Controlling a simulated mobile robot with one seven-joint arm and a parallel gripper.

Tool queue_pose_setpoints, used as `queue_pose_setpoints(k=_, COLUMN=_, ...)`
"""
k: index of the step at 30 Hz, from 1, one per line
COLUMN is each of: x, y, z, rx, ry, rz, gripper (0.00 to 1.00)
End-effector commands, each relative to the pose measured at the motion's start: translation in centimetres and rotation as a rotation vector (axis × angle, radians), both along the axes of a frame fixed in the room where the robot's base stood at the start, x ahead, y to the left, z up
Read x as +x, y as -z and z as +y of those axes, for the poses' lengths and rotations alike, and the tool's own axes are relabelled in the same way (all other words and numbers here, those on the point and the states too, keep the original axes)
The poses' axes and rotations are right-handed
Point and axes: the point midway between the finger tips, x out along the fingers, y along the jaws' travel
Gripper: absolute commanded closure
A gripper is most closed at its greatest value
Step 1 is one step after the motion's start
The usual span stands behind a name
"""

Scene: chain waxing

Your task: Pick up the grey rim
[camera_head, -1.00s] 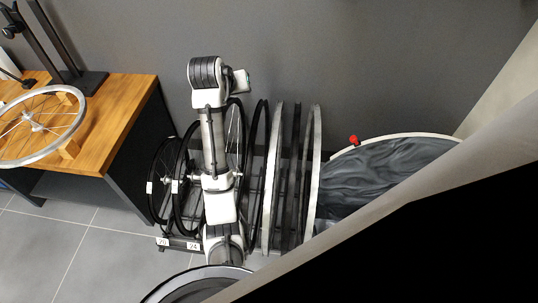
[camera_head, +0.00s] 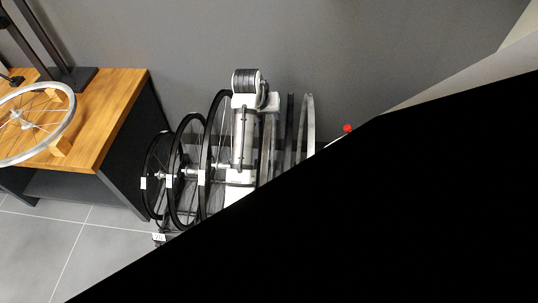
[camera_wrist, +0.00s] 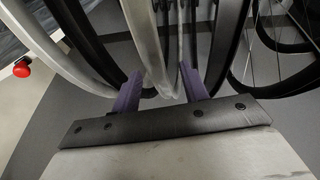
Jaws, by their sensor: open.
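Two light grey rims stand upright in the row of wheels by the wall. One shows in the wrist view between the fingers of my gripper (camera_wrist: 160,74); this grey rim (camera_wrist: 146,45) runs down into the gap. My gripper's two purple fingers are apart, one on each side of it, and I cannot tell whether they touch it. Another grey rim (camera_wrist: 40,52) lies outside the fingers to the left, and it shows in the head view (camera_head: 308,125). In the head view my arm and a black area hide the fingers and the lower parts of the rims.
Dark rims (camera_wrist: 82,42) stand close on both sides of the gripper. Several black spoked wheels (camera_head: 186,135) stand left of my arm in the head view. A wooden bench (camera_head: 112,110) with a silver wheel (camera_head: 62,130) is farther left. A red knob (camera_head: 347,128) is at right.

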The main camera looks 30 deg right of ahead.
Motion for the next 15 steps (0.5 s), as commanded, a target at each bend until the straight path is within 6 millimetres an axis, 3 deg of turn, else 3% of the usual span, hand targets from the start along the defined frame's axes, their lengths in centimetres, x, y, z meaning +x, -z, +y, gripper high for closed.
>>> queue_pose_setpoints(k=6, x=0.8, y=2.9, z=-1.3, rx=0.002, ry=0.001, rz=0.004, gripper=0.56)
queue_pose_setpoints(k=15, x=1.0, y=3.8, z=-1.6, rx=-0.001, ry=0.001, rz=0.000, gripper=0.56)
